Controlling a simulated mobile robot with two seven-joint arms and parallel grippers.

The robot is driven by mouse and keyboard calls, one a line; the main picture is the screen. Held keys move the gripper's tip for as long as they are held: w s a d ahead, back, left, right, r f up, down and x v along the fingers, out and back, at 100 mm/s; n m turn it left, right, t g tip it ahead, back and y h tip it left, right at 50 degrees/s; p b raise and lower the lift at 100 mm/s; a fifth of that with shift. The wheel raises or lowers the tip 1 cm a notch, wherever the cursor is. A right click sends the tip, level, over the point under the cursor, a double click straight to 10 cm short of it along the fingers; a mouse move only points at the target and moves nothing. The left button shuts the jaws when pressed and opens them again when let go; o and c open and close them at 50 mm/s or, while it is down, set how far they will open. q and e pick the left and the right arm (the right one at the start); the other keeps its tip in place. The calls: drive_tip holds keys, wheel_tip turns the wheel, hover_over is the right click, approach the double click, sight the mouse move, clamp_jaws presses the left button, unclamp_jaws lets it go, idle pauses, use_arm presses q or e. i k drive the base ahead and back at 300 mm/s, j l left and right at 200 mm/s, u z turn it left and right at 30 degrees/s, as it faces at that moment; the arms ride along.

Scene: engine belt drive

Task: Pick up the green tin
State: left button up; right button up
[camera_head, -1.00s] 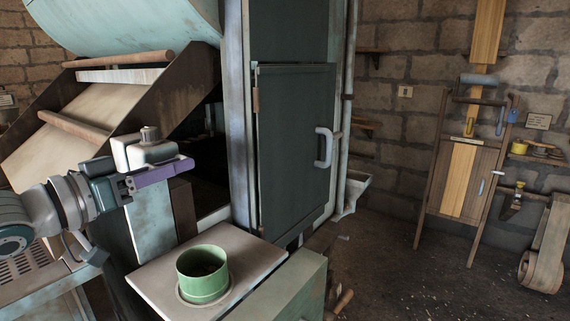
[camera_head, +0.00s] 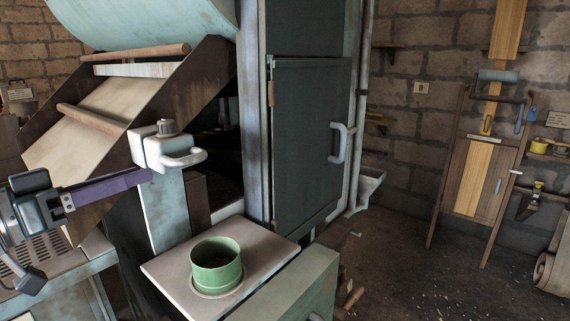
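The green tin (camera_head: 216,268) stands upright and open at the top, on a pale square plate (camera_head: 168,267) at the bottom of the head view. Its inside is dark and its contents are unclear. Nothing holds it. My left gripper (camera_head: 142,181), with a long purple finger, reaches in from the left. It is up and to the left of the tin, apart from it. Only one finger shows clearly, so its opening cannot be judged. My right gripper is not in the view.
A white box with a handle (camera_head: 183,160) on a pale blue post stands just beyond my left fingertip. A tall dark green cabinet door (camera_head: 308,140) rises behind the tin. A green bench (camera_head: 290,292) lies right of the plate. The floor at right is mostly open.

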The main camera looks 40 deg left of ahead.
sight(216, 261)
drive_tip(key=u, duration=1.35)
